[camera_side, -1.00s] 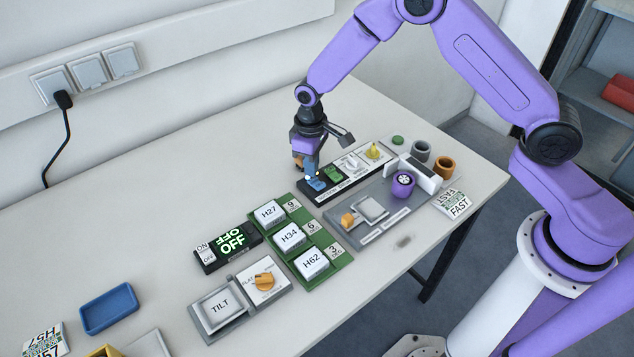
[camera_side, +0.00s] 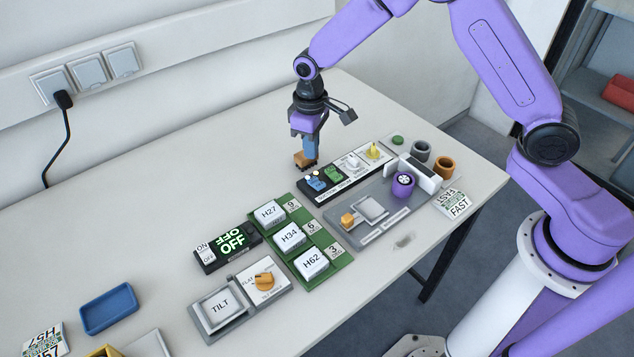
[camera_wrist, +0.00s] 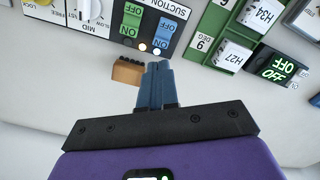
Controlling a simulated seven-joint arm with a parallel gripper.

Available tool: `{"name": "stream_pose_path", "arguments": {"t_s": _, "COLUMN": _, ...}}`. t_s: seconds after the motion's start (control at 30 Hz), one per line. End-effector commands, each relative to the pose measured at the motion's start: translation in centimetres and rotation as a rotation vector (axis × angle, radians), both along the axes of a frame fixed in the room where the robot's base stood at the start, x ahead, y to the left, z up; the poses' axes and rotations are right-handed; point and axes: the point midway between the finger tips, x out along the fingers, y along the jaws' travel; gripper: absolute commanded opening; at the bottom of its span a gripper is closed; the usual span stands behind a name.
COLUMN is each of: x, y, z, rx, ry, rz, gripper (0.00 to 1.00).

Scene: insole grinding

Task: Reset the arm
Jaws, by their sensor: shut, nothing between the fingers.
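My gripper (camera_side: 310,158) is shut and empty, its blue fingers pointing down. In the side view it hangs just behind the black switch panel (camera_side: 344,191), clear of the switches. The blue switch (camera_side: 317,184) and green switch (camera_side: 333,174) on that panel are in plain sight. In the wrist view my closed fingertips (camera_wrist: 158,66) lie close to the panel's edge, near two small lit lamps. A brown block with a dark top (camera_wrist: 127,70) is beside the fingers; it also shows in the side view (camera_side: 304,163), partly overlapped by them. Contact with it cannot be told.
A green tray (camera_side: 319,256) holds white H27, H34 and H62 blocks. A grey fixture (camera_side: 379,227) with a purple wheel (camera_side: 403,184) stands right of it. A black OFF display (camera_side: 229,245), tilt unit (camera_side: 240,300) and blue tray (camera_side: 108,307) lie left. The table's back left is clear.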

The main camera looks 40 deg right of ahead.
Motion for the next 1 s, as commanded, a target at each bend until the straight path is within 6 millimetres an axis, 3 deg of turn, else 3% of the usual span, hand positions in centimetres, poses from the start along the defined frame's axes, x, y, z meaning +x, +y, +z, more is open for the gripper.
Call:
{"name": "stream_pose_path", "arguments": {"t_s": 0.23, "x": -0.2, "y": 0.1, "z": 0.3, "rx": 0.001, "ry": -0.002, "rz": 0.005, "gripper": 0.00}}
{"name": "stream_pose_path", "arguments": {"t_s": 0.37, "x": -2.0, "y": 0.5, "z": 2.0, "rx": 0.004, "ry": -0.006, "rz": 0.040, "gripper": 0.00}}
{"name": "stream_pose_path", "arguments": {"t_s": 0.67, "x": -12.2, "y": 0.3, "z": 8.5, "rx": 0.010, "ry": -0.014, "rz": 0.211, "gripper": 0.00}}
{"name": "stream_pose_path", "arguments": {"t_s": 1.0, "x": -24.9, "y": -4.2, "z": 12.9, "rx": 0.018, "ry": -0.019, "rz": 0.415, "gripper": 0.00}}
